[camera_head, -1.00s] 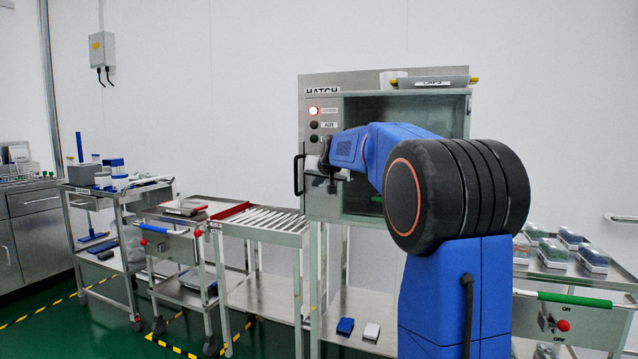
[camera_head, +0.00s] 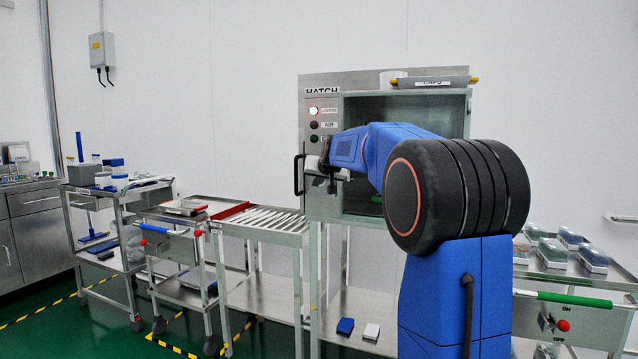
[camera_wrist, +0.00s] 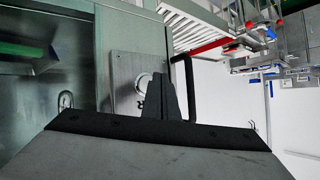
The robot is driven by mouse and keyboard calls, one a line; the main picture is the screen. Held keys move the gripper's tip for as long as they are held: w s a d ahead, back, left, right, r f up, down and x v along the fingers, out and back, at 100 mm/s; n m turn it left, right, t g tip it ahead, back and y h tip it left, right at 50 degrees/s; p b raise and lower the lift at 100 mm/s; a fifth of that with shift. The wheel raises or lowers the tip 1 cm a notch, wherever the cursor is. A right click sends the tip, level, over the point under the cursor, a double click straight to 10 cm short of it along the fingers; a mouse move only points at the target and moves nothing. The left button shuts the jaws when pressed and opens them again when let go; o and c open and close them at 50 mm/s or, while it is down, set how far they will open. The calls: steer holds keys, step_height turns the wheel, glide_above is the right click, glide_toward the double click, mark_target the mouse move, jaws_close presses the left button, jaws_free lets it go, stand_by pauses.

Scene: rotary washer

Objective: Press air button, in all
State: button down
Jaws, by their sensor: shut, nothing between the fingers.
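The hatch (camera_head: 388,78) is a steel cabinet with a control panel on its left side. The dark air button (camera_head: 314,125) sits beside the AIR label (camera_head: 329,125), below a glowing red-white light (camera_head: 314,110). Another dark round control (camera_head: 314,138) is below it. My gripper (camera_head: 327,182) is at the panel's lower part, below the air button. In the wrist view, my shut gripper (camera_wrist: 163,97) is empty and points at a steel plate (camera_wrist: 128,72) with a pale ring (camera_wrist: 143,80), partly hidden by the fingers. I cannot tell whether they touch.
A black door handle (camera_head: 298,174) stands out left of my gripper; it also shows in the wrist view (camera_wrist: 187,88). A roller table (camera_head: 265,220) stands left, and a cart with boxes (camera_head: 565,262) stands right.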

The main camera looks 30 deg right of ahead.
steer(key=shift+w+d, duration=0.1)
stand_by(0.4)
steer(key=shift+w+d, duration=0.2)
steer(key=shift+d, duration=0.05)
steer(key=shift+w+d, duration=0.25)
steer(key=shift+d, duration=0.05)
stand_by(0.9)
steer(key=shift+s+a, duration=0.55)
steer(key=shift+a, duration=0.1)
stand_by(0.4)
steer(key=shift+s+a, duration=0.8)
steer(key=shift+a, duration=0.2)
steer(key=shift+s+a, duration=0.75)
steer(key=shift+a, duration=0.25)
